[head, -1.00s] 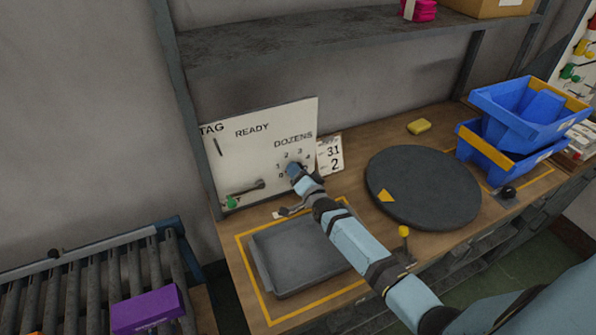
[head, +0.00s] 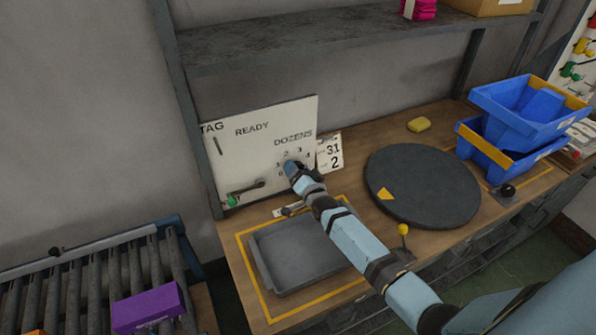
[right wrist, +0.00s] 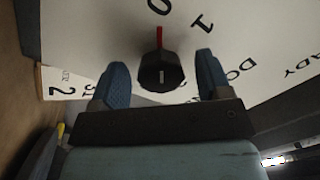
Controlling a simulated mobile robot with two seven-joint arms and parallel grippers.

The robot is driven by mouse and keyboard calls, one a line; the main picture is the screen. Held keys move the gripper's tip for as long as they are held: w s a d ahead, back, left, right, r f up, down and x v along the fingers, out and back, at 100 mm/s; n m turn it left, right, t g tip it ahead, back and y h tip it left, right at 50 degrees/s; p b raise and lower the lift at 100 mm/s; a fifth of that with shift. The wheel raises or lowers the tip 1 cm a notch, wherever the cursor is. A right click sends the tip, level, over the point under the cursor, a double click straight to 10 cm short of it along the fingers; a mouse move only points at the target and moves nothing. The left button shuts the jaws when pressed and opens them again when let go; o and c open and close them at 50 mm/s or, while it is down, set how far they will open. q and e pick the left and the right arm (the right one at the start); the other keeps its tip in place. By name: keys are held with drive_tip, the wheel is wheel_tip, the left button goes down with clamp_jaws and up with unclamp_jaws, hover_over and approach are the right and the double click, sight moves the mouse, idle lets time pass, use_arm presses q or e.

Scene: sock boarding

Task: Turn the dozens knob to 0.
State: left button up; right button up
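The white panel (head: 245,155) stands upright at the back of the bench, with the word DOZENS and a ring of numbers. In the right wrist view the black dozens knob (right wrist: 160,72) has a red mark at its edge that points toward the 0; the 1 is off to its right. My right gripper (right wrist: 163,80) is open, with one blue finger on each side of the knob and gaps between. In the head view my right gripper (head: 291,167) is at the panel and hides the knob. My left gripper is not in view.
A grey tray (head: 262,268) lies below my right arm. A dark round turntable (head: 430,190) and blue bins (head: 530,105) are to the right. A small numbered card (head: 330,153) is beside the panel. A yellow-topped lever (head: 403,230) stands near my forearm.

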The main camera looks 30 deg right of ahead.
drive_tip(key=s+b, duration=0.1)
drive_tip(key=s, duration=1.2)
drive_tip(key=shift+s+f, duration=0.15)
drive_tip(key=shift+s, duration=0.25)
